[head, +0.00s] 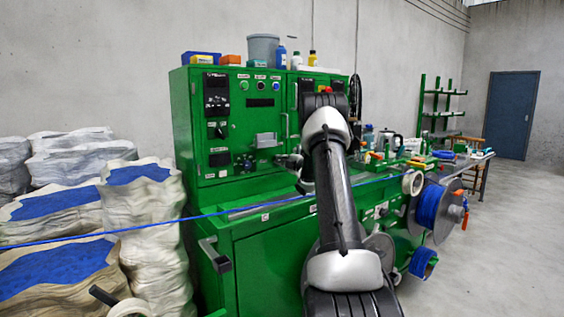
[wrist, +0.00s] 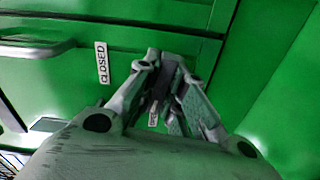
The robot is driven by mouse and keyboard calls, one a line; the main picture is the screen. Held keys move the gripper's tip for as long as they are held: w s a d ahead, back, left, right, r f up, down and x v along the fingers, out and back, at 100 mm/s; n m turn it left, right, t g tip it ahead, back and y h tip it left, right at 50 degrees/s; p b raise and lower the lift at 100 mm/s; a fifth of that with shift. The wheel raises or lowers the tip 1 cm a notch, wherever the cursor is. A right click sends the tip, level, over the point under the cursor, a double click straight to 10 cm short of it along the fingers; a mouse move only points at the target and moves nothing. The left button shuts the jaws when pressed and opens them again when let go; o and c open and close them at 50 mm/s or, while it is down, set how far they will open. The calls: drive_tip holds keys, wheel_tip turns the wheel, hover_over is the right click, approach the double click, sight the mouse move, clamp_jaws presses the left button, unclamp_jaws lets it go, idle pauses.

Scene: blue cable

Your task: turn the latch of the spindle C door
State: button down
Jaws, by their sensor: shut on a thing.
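In the wrist view, my gripper (wrist: 168,100) is shut on a dark grey latch (wrist: 169,72) at the green door panel (wrist: 125,28). The fingers close around the latch and hide most of it, so its exact angle is hard to tell. A white "CLOSED" label (wrist: 101,62) is left of the fingers. Another small pale label (wrist: 153,119) shows partly between them. In the head view, my gripper (head: 288,161) is small and at the front of the green machine (head: 212,200), left of my arm; the latch cannot be made out there.
A grey bar handle (wrist: 35,48) sticks out at the left in the wrist view. In the head view, a blue cable (head: 130,231) runs across the machine front to a blue spool (head: 429,205). Stacked sacks (head: 145,230) stand at left. Open floor (head: 505,240) lies at right.

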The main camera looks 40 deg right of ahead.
drive_tip(key=m, duration=0.4)
drive_tip(key=shift+m, duration=0.3)
drive_tip(key=m, duration=0.3)
drive_tip(key=shift+m, duration=0.3)
drive_tip(key=m, duration=0.4)
drive_tip(key=shift+m, duration=1.9)
drive_tip(key=c, duration=1.5)
unclamp_jaws()
drive_tip(key=shift+s, duration=0.1)
